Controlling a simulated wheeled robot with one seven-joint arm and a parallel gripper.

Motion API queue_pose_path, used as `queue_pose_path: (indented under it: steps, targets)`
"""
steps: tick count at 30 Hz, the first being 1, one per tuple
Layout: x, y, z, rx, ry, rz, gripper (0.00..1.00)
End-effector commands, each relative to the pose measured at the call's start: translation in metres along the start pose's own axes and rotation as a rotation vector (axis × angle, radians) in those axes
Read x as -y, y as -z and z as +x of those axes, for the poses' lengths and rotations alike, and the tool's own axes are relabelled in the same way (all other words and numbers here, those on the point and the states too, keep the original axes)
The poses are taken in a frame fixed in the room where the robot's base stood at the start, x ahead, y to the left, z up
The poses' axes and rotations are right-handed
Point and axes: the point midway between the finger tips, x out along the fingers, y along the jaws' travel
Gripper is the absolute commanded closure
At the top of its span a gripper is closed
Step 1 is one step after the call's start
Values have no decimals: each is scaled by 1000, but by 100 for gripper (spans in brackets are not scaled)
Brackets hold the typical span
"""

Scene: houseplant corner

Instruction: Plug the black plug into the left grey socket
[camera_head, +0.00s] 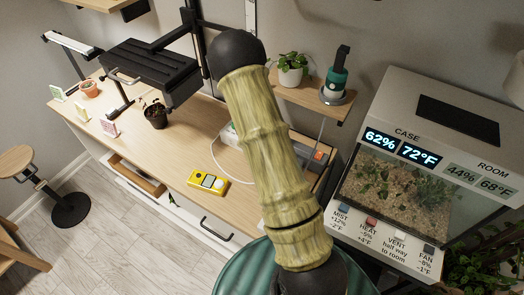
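I cannot make out the black plug or the left grey socket in this view. A thin white cord (214,157) loops over the wooden bench top (181,138) and passes behind my arm. A pale box (228,134) shows partly beside my arm, and the arm hides the rest of it. A grey piece with an orange part (317,155) shows to the right of my arm. My bamboo-like arm rises through the middle of the picture to a black joint. My gripper is not visible, so its state does not show.
A yellow device (208,182) lies near the bench's front edge. A small potted plant (155,114) stands under a black slatted panel (150,70). A glass case (415,185) stands at right. A wooden shelf (308,98) holds a plant (292,68) and a green-black object (337,78).

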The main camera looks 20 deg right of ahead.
Motion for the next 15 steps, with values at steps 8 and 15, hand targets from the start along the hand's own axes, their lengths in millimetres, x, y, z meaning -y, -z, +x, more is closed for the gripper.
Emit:
queue_pose_path:
  steps: [8,15]
  targets:
    - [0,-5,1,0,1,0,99]
    - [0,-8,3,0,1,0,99]
